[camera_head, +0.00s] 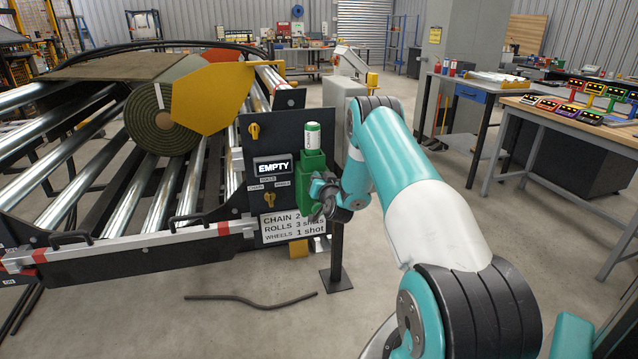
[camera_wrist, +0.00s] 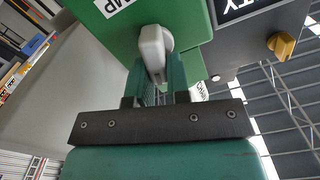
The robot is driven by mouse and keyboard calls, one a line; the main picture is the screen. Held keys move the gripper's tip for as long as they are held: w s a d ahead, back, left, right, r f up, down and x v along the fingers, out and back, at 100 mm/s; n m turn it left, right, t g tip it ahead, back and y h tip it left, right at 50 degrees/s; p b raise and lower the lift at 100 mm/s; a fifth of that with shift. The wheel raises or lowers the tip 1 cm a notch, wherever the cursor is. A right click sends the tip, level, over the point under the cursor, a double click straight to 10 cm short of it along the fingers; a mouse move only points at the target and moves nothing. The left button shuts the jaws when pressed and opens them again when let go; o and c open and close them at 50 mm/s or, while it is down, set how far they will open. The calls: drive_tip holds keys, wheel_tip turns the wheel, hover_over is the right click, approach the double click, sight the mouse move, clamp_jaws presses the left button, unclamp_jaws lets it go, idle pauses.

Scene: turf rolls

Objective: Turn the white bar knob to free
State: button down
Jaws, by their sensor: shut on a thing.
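The white bar knob (camera_wrist: 155,48) is on the face of a green box (camera_wrist: 185,20) in the wrist view. Its bar points down the picture, toward my gripper (camera_wrist: 155,75). My gripper's teal fingers stand on either side of the bar's lower end and are shut on it. In the head view my gripper (camera_head: 322,190) is at the front of the green box (camera_head: 311,168), which carries a clear and white cylinder (camera_head: 313,136). The knob is hidden there behind my gripper. A label ending in "MP" is partly visible on the box in the wrist view.
A black panel (camera_head: 284,136) beside the box has an "EMPTY" display (camera_head: 272,166) and yellow knobs (camera_head: 254,131). A roller bed with a turf roll (camera_head: 157,118) is at left. A post (camera_head: 337,250) stands below the box. A dark hose (camera_head: 250,303) lies on the floor.

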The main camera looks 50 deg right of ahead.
drive_tip(key=m, duration=0.2)
drive_tip(key=m+b, duration=0.1)
drive_tip(key=shift+s+d+f+m, duration=0.2)
drive_tip(key=shift+d+m, duration=0.1)
drive_tip(key=shift+m, duration=0.1)
drive_tip(key=shift+s+d+f+m, duration=0.1)
drive_tip(key=shift+f+m, duration=0.15)
drive_tip(key=shift+m, duration=1.55)
drive_tip(key=shift+s+d+f+m, duration=0.1)
drive_tip(key=shift+d+f+m, duration=0.1)
drive_tip(key=shift+m, duration=1.6)
drive_tip(key=shift+d+f+m, duration=0.1)
drive_tip(key=shift+f+m, duration=0.15)
drive_tip(key=shift+m, duration=1.55)
drive_tip(key=c, duration=1.1)
unclamp_jaws()
drive_tip(key=shift+s+a, duration=0.1)
